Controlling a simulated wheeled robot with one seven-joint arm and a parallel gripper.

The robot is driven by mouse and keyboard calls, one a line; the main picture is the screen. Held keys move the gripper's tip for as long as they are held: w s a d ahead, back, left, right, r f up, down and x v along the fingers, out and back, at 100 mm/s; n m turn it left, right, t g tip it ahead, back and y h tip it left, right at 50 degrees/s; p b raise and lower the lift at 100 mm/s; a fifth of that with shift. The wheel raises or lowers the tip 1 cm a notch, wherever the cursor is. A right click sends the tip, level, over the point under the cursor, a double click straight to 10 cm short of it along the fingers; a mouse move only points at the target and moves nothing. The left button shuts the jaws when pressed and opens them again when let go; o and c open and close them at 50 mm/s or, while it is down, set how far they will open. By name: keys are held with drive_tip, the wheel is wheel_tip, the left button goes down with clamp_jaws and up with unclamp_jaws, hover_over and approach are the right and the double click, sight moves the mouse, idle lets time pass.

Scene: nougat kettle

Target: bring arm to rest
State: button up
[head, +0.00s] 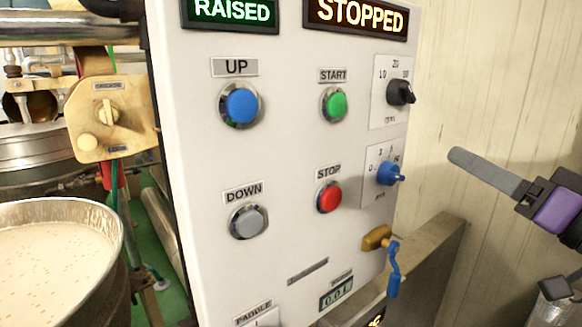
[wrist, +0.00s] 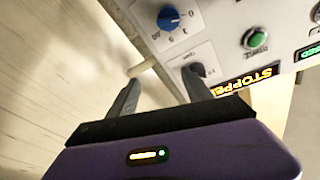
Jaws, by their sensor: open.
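My gripper (head: 500,180) is at the right of the head view, in front of the pale wall and to the right of the white control panel (head: 290,215). It is purple and dark grey. One long finger points toward the panel, clear of the knobs. In the wrist view my gripper (wrist: 160,80) has its two dark fingers spread, with nothing held between them. The panel's blue knob (wrist: 168,17) and black knob (wrist: 197,70) lie beyond the fingertips there.
The panel carries a blue UP button (head: 241,106), grey DOWN button (head: 249,221), green START button (head: 335,105) and red STOP button (head: 329,198). Its signs read RAISED (head: 231,12) and STOPPED (head: 358,17). A kettle (head: 122,245) of pale mix stands at left. A blue-handled valve (head: 393,272) sticks out low.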

drive_tip(key=s+d+f+m+t+h, duration=0.1)
drive_tip(key=d+f+m+t+h, duration=0.2)
drive_tip(key=d+f+m+h, duration=0.4)
drive_tip(key=s+a+f+h, duration=0.2)
drive_tip(key=s+f+h, duration=0.4)
drive_tip(key=f, duration=0.5)
drive_tip(key=s+a+f+n+g+y, duration=0.1)
drive_tip(key=s+a+f, duration=0.3)
drive_tip(key=s, duration=0.6)
drive_tip(key=s+a+f+n+g+y+p, duration=0.1)
drive_tip(key=s+a+f, duration=0.4)
drive_tip(key=s, duration=0.6)
drive_tip(key=s+a+f+n+g+y+p, duration=0.1)
drive_tip(key=s+a+f+n+g, duration=0.3)
drive_tip(key=s+f, duration=0.4)
drive_tip(key=shift+s+a+f+g+y, duration=0.15)
drive_tip(key=shift+s+g+y, duration=0.15)
drive_tip(key=shift+s+y, duration=0.7)
